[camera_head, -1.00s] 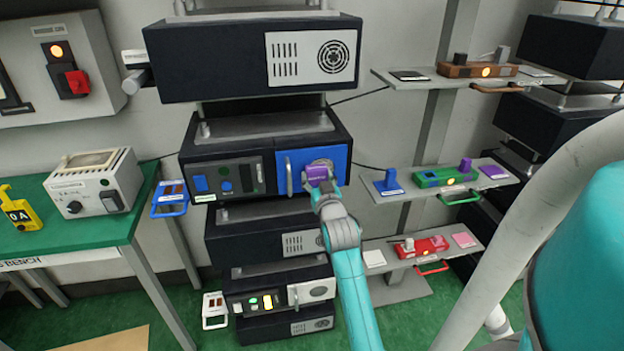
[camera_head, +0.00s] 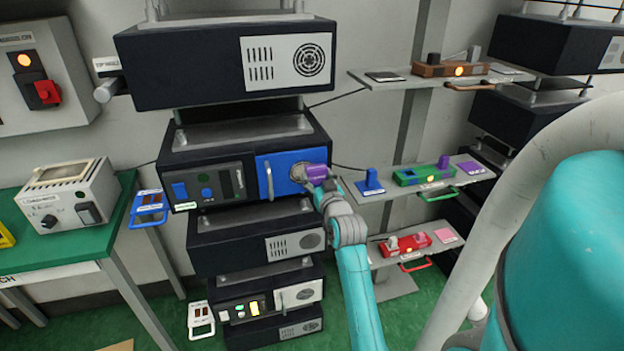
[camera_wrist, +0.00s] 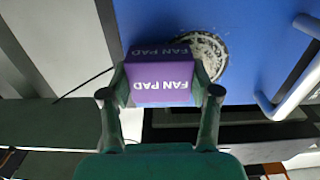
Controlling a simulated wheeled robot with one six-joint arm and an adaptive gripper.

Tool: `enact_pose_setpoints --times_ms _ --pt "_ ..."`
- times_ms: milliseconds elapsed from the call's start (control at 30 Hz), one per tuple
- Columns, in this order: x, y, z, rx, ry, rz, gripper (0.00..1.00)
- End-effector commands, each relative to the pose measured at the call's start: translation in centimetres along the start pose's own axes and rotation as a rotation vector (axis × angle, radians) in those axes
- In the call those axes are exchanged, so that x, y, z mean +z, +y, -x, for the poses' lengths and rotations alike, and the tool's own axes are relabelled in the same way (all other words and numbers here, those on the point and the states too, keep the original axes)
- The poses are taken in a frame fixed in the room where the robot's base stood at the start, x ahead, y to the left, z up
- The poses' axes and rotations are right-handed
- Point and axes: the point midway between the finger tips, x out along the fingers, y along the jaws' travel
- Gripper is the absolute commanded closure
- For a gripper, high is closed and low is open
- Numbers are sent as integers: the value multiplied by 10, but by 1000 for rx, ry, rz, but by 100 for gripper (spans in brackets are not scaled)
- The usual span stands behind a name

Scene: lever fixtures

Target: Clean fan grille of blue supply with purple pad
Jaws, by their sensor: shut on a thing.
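My gripper (camera_wrist: 160,105) is shut on the purple pad (camera_wrist: 160,80), which carries the words FAN PAD; they also show in the head view as the gripper (camera_head: 318,185) and the pad (camera_head: 317,174). The blue supply (camera_head: 277,163) has a blue front panel with a round fan grille (camera_head: 298,173) and a vertical handle. In the wrist view the grille (camera_wrist: 208,50) looks pale and speckled, with a dark rim. The pad overlaps its left part there; in the head view the pad hides its right part. I cannot tell whether pad and grille touch.
The panel's metal handle (camera_wrist: 290,85) stands out beside the grille. A shelf (camera_head: 430,183) to the right holds a blue block, a green fixture and a purple patch. Other dark units stand above and below the blue supply. A green bench (camera_head: 60,250) is at left.

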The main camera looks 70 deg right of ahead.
Motion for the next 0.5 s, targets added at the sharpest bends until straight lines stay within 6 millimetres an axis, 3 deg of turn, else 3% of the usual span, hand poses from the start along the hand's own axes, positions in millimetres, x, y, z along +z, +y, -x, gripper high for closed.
enact_pose_setpoints --times_ms 233,500 --pt "0 -1 1 0 0 1 66" --pt "0 -22 0 -1 0 1 66"
